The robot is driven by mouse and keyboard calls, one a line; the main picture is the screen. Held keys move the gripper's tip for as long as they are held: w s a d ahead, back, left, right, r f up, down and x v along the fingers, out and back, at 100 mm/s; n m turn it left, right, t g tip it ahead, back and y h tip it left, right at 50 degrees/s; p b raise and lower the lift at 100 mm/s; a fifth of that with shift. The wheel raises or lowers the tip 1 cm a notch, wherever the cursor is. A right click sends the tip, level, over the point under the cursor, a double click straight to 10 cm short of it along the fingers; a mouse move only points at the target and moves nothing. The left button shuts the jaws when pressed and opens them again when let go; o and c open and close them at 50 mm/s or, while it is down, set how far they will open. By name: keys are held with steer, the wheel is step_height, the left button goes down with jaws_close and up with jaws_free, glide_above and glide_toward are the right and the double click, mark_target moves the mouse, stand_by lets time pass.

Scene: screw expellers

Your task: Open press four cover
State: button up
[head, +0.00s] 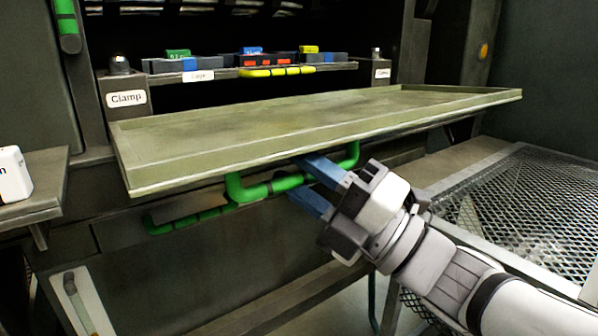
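A wide olive panel with a raised rim (300,128), likely the press cover, juts out from the machine front, roughly level. A green U-shaped handle (255,190) hangs under its front edge. My gripper (297,180) reaches in from the lower right, with its blue fingers apart. The handle's bar runs between the fingertips, or just behind them; I cannot tell whether they touch it. The fingers hide part of the bar. No press number is readable.
Behind the panel is a ledge with blue, green, red and yellow blocks (265,62) and a "Clamp" post (124,92). A second green bar (185,222) sits lower left. A shelf (40,190) is at left, a mesh platform (530,205) at right.

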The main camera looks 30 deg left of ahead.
steer(key=shift+r, duration=0.1)
step_height(320, 180, up, 10)
steer(key=p, duration=0.4)
steer(key=shift+p, duration=0.35)
